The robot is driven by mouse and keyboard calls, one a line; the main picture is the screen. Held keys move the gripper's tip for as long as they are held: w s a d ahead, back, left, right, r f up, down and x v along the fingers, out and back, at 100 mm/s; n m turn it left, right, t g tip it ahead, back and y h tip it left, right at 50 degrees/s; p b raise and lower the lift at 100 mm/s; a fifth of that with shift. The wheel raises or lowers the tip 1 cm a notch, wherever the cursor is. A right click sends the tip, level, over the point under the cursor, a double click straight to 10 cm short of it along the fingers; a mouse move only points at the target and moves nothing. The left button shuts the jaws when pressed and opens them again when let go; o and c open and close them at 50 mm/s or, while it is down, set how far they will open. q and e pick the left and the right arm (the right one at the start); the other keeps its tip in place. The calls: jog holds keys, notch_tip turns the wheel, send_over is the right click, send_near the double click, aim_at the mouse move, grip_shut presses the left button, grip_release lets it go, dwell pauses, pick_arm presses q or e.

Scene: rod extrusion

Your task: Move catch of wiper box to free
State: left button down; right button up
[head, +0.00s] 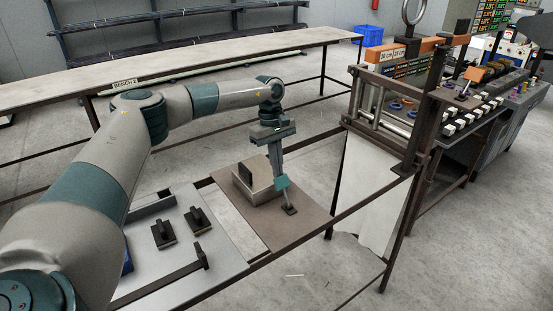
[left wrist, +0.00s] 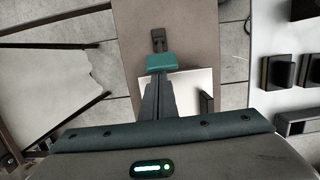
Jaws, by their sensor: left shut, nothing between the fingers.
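The wiper box is a low, pale box (head: 262,190) with a dark upright plate on it, standing on a brown board. In the left wrist view its pale top (left wrist: 192,88) shows beside my fingers. What looks like the catch is a lever with a teal handle (head: 282,183) on a dark foot (head: 290,209), at the box's near right. The handle also shows in the left wrist view (left wrist: 162,62). My left gripper (head: 278,172) points down and is shut, its fingertips at the teal handle; I cannot tell whether they touch it. My right gripper is not in view.
A grey plate (head: 225,255) with two dark handled blocks and a long dark bar lies left of the board. A dark frame (head: 385,110) with a pale hanging sheet (head: 370,190) stands to the right. The long back bench (head: 200,65) is bare.

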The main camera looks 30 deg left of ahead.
pick_arm(q)
jog(key=shift+d, duration=0.15)
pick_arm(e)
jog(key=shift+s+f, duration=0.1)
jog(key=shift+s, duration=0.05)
pick_arm(q)
jog(key=shift+s+d+r+y, duration=0.15)
jog(key=shift+d+r+y, duration=0.05)
jog(key=shift+y, duration=0.2)
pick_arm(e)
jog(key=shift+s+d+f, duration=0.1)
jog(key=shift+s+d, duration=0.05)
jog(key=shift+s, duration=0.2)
pick_arm(q)
jog(key=shift+d, duration=0.1)
